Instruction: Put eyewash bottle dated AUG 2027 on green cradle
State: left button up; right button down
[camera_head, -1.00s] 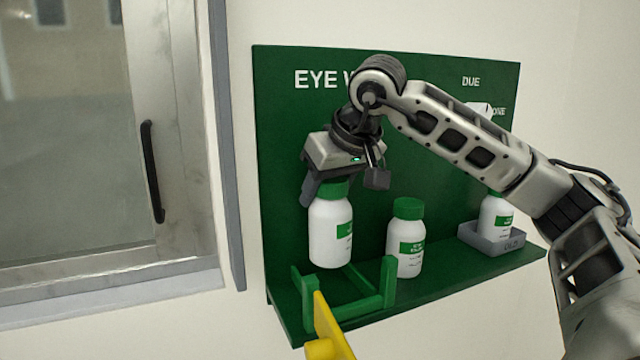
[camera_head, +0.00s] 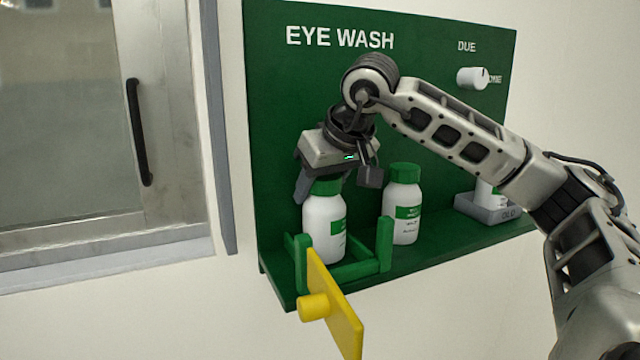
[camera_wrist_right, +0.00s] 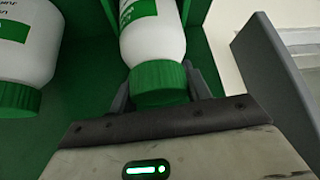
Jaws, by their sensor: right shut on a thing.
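My right gripper (camera_head: 322,186) is shut on the green cap of a white bottle (camera_head: 323,222), also in the right wrist view (camera_wrist_right: 152,40). The bottle is upright, with its lower part between the posts of the green cradle (camera_head: 385,246). I cannot tell whether it bears on the cradle. A second white bottle (camera_head: 403,216) with a green cap stands on the shelf to the right, also in the right wrist view (camera_wrist_right: 22,45). A third bottle (camera_head: 485,194) is partly hidden by my right arm. No date is legible. My left gripper is not in view.
The third bottle stands in a grey tray (camera_head: 488,211) marked OLD. A yellow paddle (camera_head: 337,307) with a round knob sticks out in front of the cradle. A green back panel bears EYE WASH and a white cylinder (camera_head: 472,78). A glazed door is at left.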

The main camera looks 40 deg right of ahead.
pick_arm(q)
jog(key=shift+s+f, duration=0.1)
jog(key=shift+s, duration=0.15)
pick_arm(e)
jog(key=shift+f, duration=0.1)
dwell(0.3)
jog(key=c, duration=0.6)
grip_release()
pick_arm(q)
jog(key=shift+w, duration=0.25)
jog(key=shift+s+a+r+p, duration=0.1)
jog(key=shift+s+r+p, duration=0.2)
jog(key=shift+p, duration=0.65)
pick_arm(e)
jog(key=v, duration=1.6)
